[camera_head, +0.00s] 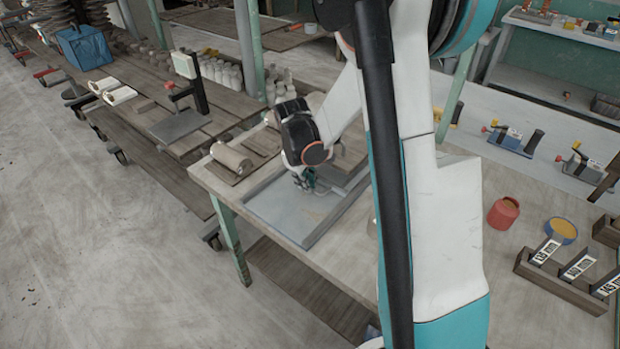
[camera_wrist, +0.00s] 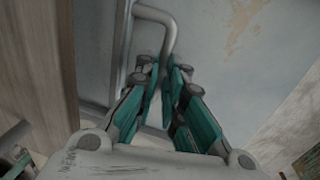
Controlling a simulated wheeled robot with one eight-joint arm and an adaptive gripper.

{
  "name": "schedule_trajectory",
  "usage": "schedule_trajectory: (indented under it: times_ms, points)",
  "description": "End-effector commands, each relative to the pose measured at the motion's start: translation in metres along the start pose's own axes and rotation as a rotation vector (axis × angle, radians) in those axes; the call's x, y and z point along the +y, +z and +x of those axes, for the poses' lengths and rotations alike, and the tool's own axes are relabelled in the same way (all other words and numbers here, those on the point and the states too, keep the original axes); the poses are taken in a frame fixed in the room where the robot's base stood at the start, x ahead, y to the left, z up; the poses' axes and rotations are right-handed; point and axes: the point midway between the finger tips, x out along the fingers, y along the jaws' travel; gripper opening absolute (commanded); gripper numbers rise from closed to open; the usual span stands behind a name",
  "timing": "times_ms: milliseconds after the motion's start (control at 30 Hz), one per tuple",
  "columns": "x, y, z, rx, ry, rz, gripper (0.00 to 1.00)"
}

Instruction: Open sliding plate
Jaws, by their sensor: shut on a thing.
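The sliding plate (camera_head: 285,207) is a flat grey metal sheet in a frame on the wooden table. In the wrist view the plate (camera_wrist: 225,75) is pale grey with a worn tan patch. A bent grey metal handle (camera_wrist: 168,32) stands on it near its left edge. My gripper (camera_wrist: 168,75) has its teal fingers closed around the lower part of this handle. In the head view my gripper (camera_head: 304,180) is low over the plate, and its fingertips and the handle are too small to make out. My arm hides part of the table to the right.
A clay-coloured roll (camera_head: 231,159) lies on a board left of the plate. A red pot (camera_head: 503,213), a yellow-topped tin (camera_head: 561,231) and a wooden rack (camera_head: 562,284) with labelled plates stand to the right. The table's front edge is clear.

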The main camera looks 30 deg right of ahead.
Motion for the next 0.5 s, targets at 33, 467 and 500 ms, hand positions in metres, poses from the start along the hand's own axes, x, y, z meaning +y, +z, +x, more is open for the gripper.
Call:
schedule_trajectory:
  times_ms: [33,467,500]
  points:
    - [-0.011,0.000,-0.002,0.000,-0.002,-0.004,0.00]
    - [-0.108,-0.002,-0.020,0.001,-0.002,-0.005,0.00]
    - [-0.116,-0.002,-0.021,0.001,-0.002,-0.006,0.00]
